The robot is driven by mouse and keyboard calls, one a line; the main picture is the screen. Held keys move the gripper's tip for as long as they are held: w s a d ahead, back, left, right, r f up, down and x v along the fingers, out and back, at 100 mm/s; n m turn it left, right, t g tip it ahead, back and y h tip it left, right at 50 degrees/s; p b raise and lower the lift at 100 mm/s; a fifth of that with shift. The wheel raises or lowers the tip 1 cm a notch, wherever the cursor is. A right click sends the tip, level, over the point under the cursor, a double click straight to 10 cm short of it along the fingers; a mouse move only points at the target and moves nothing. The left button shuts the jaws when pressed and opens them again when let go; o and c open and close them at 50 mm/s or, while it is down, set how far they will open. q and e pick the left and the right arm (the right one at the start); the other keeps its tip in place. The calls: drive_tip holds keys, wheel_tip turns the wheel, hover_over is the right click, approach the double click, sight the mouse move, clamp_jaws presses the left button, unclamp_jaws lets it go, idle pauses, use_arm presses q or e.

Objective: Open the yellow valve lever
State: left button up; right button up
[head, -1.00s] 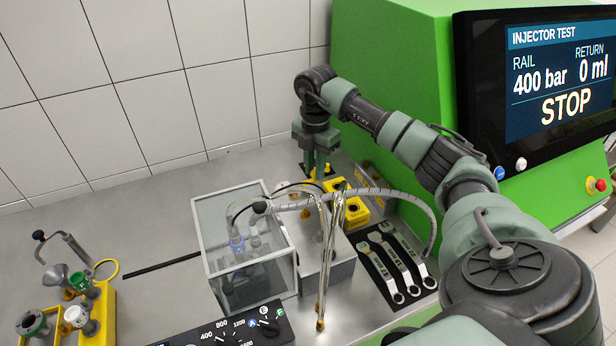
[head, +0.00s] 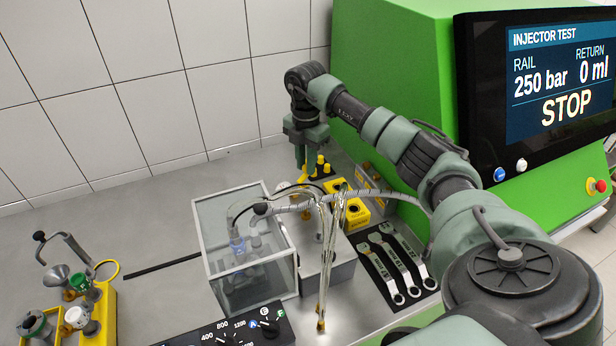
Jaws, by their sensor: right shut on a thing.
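The yellow valve lever (head: 300,157) shows as a small yellow piece between the fingers of my right gripper (head: 301,160), at the back of the bench beside the green machine. My right gripper points down and is shut on the lever; the fingers hide part of it. Yellow valve parts (head: 321,165) stand just to the right of the fingers. My left gripper is not in view.
A clear glass box (head: 222,265) stands in front of the gripper, with hoses arching over it. Yellow blocks (head: 357,214) and several wrenches (head: 395,262) lie to the right. The green machine's screen (head: 545,90) reads 250 bar, 0 ml, STOP. The bench at back left is clear.

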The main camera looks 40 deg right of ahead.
idle(0.3)
drive_tip(key=shift+w+a, duration=0.35)
drive_tip(key=shift+w, duration=0.5)
drive_tip(key=shift+a, duration=0.1)
drive_tip(key=shift+w+a, duration=0.6)
drive_tip(key=shift+w, duration=0.05)
drive_tip(key=shift+a, duration=0.1)
